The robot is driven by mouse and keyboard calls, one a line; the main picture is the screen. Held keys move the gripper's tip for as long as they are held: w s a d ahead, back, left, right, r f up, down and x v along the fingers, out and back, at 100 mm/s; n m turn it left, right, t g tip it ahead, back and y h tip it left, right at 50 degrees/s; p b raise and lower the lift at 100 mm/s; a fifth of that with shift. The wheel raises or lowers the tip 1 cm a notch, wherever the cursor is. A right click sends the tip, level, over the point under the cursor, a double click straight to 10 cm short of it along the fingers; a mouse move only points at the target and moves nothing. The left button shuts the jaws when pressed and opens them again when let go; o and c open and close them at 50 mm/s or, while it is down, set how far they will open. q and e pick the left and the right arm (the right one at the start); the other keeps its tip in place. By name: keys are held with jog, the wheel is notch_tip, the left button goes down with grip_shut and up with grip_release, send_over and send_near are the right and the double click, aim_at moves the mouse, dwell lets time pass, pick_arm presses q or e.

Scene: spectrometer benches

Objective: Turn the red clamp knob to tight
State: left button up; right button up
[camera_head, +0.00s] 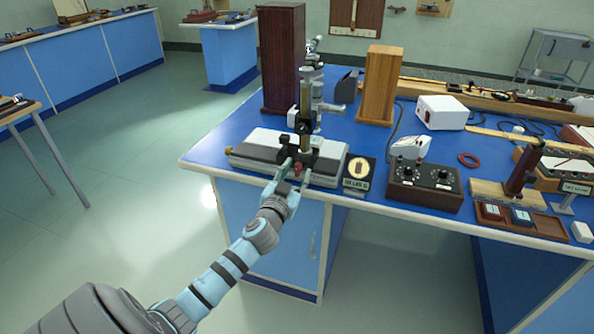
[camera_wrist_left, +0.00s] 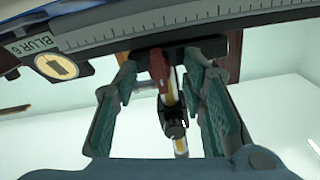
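The red clamp knob (camera_head: 298,168) is at the front of a microscope-like instrument (camera_head: 306,125) on a grey and black base. My left gripper (camera_head: 295,174) reaches it from the front of the bench. In the left wrist view the red knob (camera_wrist_left: 160,68) lies between the two fingers of my left gripper (camera_wrist_left: 162,75), with gaps visible on both sides. The fingers are open around the knob and do not appear to touch it. The knob's tight or loose setting cannot be read. My right gripper is not in view.
A small dark sign (camera_head: 358,174) stands right of the instrument base, beside a control box with dials (camera_head: 426,186). A dark red column (camera_head: 281,60) and a wooden block (camera_head: 380,85) stand behind.

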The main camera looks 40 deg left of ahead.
pick_arm(q)
jog(key=shift+w+a, duration=0.25)
jog(key=shift+w, duration=0.45)
jog(key=shift+c, duration=0.4)
grip_shut()
